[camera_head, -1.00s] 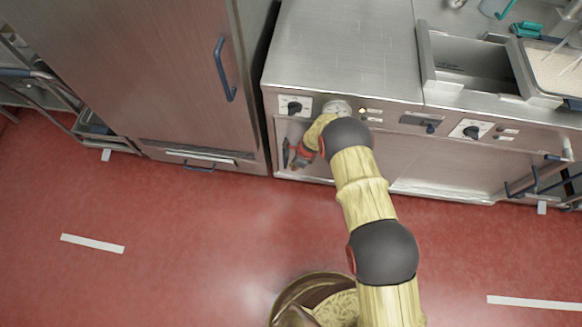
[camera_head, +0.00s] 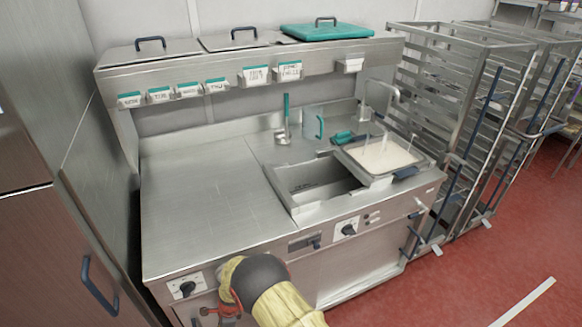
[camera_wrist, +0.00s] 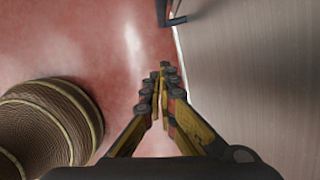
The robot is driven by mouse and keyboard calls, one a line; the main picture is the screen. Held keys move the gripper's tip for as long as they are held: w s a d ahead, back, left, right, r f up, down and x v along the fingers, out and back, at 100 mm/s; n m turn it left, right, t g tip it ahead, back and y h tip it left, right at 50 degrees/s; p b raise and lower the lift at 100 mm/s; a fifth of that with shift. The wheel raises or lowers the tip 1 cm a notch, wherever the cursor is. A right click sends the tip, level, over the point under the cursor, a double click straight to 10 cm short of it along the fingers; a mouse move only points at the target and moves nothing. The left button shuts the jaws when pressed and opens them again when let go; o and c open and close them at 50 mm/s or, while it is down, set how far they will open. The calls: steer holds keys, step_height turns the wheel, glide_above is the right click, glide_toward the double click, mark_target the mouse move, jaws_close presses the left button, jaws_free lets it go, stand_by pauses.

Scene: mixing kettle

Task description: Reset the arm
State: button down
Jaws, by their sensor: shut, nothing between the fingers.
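My gripper (camera_wrist: 164,72) is shut and empty in the wrist view, its fingertips together over the red floor. In the head view my arm reaches up from the bottom edge. Its wrist end and part of the gripper (camera_head: 222,312) show low in front of the steel counter's front panel, near the left knob. The fingertips are hard to make out there.
The steel counter (camera_head: 205,205) has knobs on its front, a sunken basin (camera_head: 318,190) and a white-filled tray (camera_head: 380,157). A cabinet with a blue handle (camera_head: 100,285) stands left. Rack trolleys (camera_head: 450,95) stand right. Red floor (camera_head: 480,280) is free at lower right.

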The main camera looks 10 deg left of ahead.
steer(key=s+d+r+n+g+h, duration=0.2)
steer(key=s+d+n, duration=0.5)
steer(key=d+n, duration=0.1)
steer(key=w+d+r+n, duration=0.1)
steer(key=d+r+n, duration=0.2)
steer(key=d+r, duration=0.6)
steer(key=d+r+n+t, duration=0.1)
steer(key=d+r+n, duration=0.25)
steer(key=r, duration=0.95)
steer(key=w+d+r+n, duration=0.1)
steer(key=d+r+n, duration=0.1)
steer(key=d+r, duration=0.75)
steer(key=s+d+r+m+t, duration=0.1)
steer(key=s+d+r+t, duration=0.2)
steer(key=d+r, duration=0.8)
steer(key=s+d+r+m+t, duration=0.2)
steer(key=s+d+r+t, duration=0.2)
steer(key=d+r, duration=0.7)
step_height(320, 180, up, 3)
steer(key=shift+s+d+r+t+h, duration=0.1)
steer(key=shift+s+d+t+h, duration=0.15)
steer(key=shift+s, duration=0.8)
